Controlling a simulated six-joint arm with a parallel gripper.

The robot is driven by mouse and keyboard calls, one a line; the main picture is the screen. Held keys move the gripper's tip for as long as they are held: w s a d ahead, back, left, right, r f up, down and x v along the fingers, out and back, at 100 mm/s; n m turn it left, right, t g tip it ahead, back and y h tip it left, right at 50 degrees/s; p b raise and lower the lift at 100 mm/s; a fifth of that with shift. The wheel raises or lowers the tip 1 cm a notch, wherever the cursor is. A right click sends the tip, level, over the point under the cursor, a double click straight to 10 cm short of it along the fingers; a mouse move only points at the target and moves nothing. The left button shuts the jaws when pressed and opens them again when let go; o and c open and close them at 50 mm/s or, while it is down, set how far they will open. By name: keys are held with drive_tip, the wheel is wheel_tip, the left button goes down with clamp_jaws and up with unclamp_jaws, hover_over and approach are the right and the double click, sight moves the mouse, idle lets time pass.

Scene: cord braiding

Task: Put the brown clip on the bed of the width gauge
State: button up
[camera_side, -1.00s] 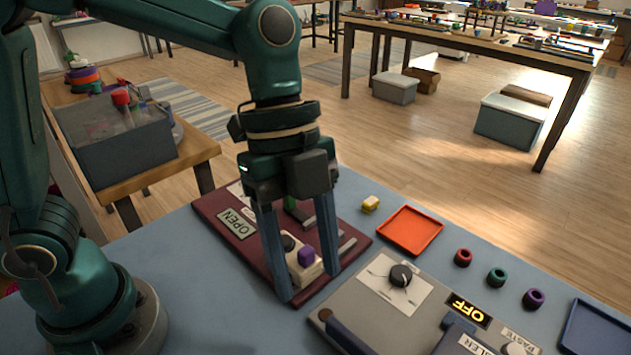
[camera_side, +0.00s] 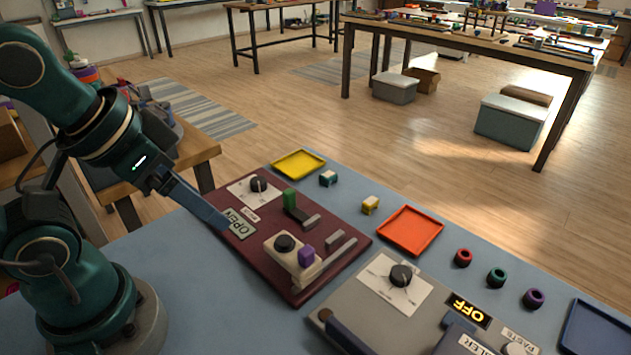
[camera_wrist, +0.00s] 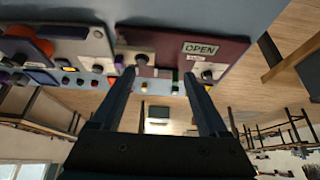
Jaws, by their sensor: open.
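No brown clip can be made out in either view. No label naming a width gauge is readable. A dark red board (camera_side: 251,262) carries an OPEN display (camera_side: 239,224), a dial (camera_side: 258,184), a green block (camera_side: 290,199) and grey bars. On it a cream block (camera_side: 281,258) has a black knob and a purple piece (camera_side: 306,255). My gripper (camera_side: 224,228) is at the board's left edge, tilted, near the OPEN display. The wrist view shows its fingers (camera_wrist: 159,78) apart with nothing between them.
A yellow tray (camera_side: 299,152), a teal-and-cream piece (camera_side: 328,179), a yellow piece (camera_side: 370,205) and an orange tray (camera_side: 424,218) lie behind the board. A grey panel (camera_side: 345,310) with an OFF display stands front right. Red, green and purple rings (camera_side: 534,298) lie right.

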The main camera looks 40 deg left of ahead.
drive_tip(key=w+d+r+m+g+h, duration=0.1)
drive_tip(key=w+d+m, duration=0.1)
drive_tip(key=w+d, duration=0.35)
drive_tip(key=w+d+m+g+h, duration=0.1)
drive_tip(key=w+d+m+g, duration=0.1)
drive_tip(key=d, duration=0.6)
drive_tip(key=s+d+f+m+g, duration=0.1)
drive_tip(key=s+d+f, duration=0.2)
drive_tip(key=d, duration=0.1)
drive_tip(key=s+d+f+m+y, duration=0.1)
drive_tip(key=s+d+f+m, duration=0.1)
drive_tip(key=s+d+f, duration=0.1)
drive_tip(key=s+d+f+m+g+y, duration=0.1)
drive_tip(key=s+d+f+m, duration=0.1)
drive_tip(key=d+f, duration=0.3)
drive_tip(key=shift+s+d+f+g, duration=0.2)
drive_tip(key=shift+s+g, duration=0.1)
drive_tip(key=shift+s, duration=0.25)
drive_tip(key=shift+s+f, duration=0.15)
drive_tip(key=shift+f, duration=2.35)
